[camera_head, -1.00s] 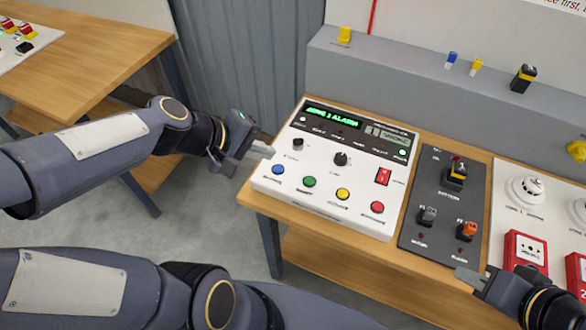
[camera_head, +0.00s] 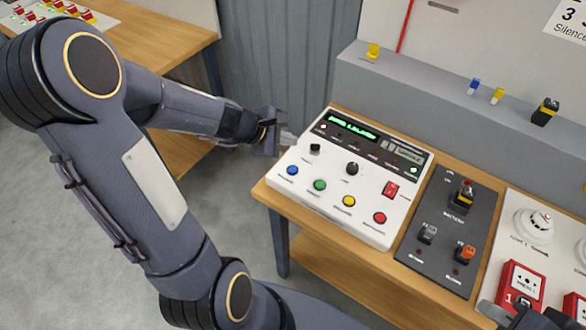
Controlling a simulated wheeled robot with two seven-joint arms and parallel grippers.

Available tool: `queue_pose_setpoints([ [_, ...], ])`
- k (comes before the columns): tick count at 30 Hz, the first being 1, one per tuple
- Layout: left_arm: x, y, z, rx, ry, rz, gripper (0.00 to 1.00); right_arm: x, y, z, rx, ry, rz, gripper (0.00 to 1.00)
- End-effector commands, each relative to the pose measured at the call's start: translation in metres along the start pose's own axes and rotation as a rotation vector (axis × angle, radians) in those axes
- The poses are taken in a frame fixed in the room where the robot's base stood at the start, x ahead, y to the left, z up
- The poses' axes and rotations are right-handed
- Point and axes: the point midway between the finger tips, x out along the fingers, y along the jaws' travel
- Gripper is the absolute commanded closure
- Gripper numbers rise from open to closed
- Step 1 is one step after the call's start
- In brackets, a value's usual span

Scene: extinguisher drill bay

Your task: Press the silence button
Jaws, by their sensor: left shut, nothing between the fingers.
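The white alarm panel (camera_head: 372,228) sits on a wooden table. Its lower row has a blue button (camera_head: 292,170), a green button (camera_head: 320,185), a yellow button (camera_head: 349,201) and a red button (camera_head: 379,218). Their labels are too small to read, so I cannot tell which one is silence. A green lit display (camera_head: 352,127) runs along the panel's top. My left gripper (camera_head: 290,138) is shut and empty at the panel's left edge, behind the blue button in the picture. My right gripper (camera_head: 492,312) is partly cut off at the bottom right, and its jaws are unclear.
The panel also has black knobs (camera_head: 352,168) and a red switch (camera_head: 390,189). A dark switch board (camera_head: 447,235) is to its right, then a white board with a detector (camera_head: 534,225) and a red call point (camera_head: 521,286). A grey ledge (camera_head: 420,100) stands behind.

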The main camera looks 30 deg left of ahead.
Motion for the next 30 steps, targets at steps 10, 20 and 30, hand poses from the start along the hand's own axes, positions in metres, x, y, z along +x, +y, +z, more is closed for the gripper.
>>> queue_pose_setpoints([
  [10,0.027,-0.020,-0.020,-0.001,0.000,-0.001,1.00,0.030,0.014,0.015,0.000,0.000,0.000,0.73],
  [20,0.057,-0.042,-0.042,0.001,-0.001,0.000,1.00,0.064,0.029,0.033,0.000,0.000,0.000,0.73],
  [30,0.060,-0.043,-0.043,0.001,-0.001,0.000,1.00,0.068,0.031,0.034,0.000,0.000,0.000,0.73],
])
